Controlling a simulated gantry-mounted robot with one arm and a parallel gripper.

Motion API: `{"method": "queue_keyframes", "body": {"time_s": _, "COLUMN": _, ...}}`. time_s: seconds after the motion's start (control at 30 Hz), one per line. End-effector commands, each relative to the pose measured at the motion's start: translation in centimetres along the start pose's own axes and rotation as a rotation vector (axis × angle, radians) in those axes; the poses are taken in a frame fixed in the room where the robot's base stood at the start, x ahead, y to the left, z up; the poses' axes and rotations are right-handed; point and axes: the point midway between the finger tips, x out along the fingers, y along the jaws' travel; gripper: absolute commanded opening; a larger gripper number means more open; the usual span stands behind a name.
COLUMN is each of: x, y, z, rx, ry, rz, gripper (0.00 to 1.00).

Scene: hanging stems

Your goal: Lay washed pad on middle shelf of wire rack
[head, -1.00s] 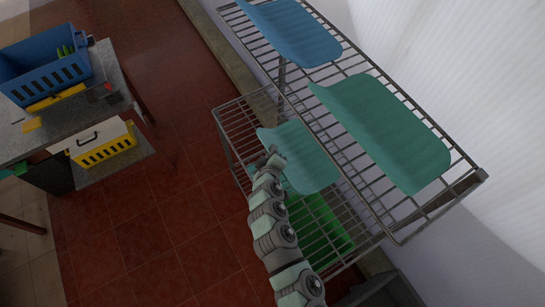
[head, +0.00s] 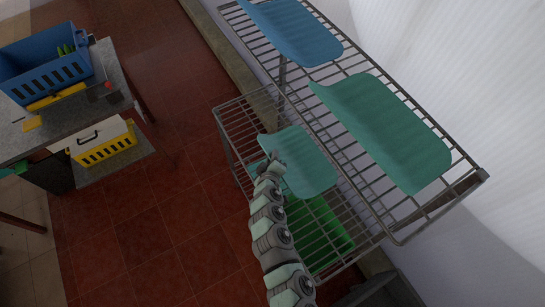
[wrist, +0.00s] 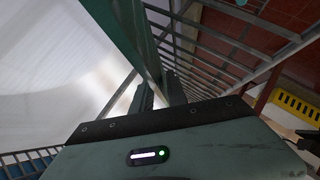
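A teal pad (head: 306,163) with a curved edge is over the middle shelf of the wire rack (head: 238,112). My gripper (head: 275,160) is at the pad's left edge in the head view. In the wrist view the two dark fingers (wrist: 162,92) close on the lower end of the green-teal pad (wrist: 128,32), seen nearly edge-on. I cannot tell whether the pad touches the shelf wires. The fingertips are small in the head view, and my arm hides part of the shelf below.
A blue pad (head: 292,32) and a green pad (head: 385,133) lie on the top shelf above. A bright green item (head: 318,230) is lower on the rack. At left, a grey table (head: 60,125) holds a blue crate (head: 45,68); a yellow basket (head: 105,148) is below. Open tiled floor lies between.

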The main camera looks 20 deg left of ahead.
Motion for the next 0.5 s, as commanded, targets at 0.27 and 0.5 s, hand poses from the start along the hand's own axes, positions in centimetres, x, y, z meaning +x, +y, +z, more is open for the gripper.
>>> {"method": "queue_keyframes", "body": {"time_s": 0.27, "x": -0.01, "y": 0.01, "z": 0.00, "rx": 0.000, "ry": 0.000, "rz": 0.000, "gripper": 0.29}}
{"method": "queue_keyframes", "body": {"time_s": 0.5, "x": -0.57, "y": 0.22, "z": -0.10, "rx": -0.001, "ry": 0.001, "rz": 0.001, "gripper": 0.29}}
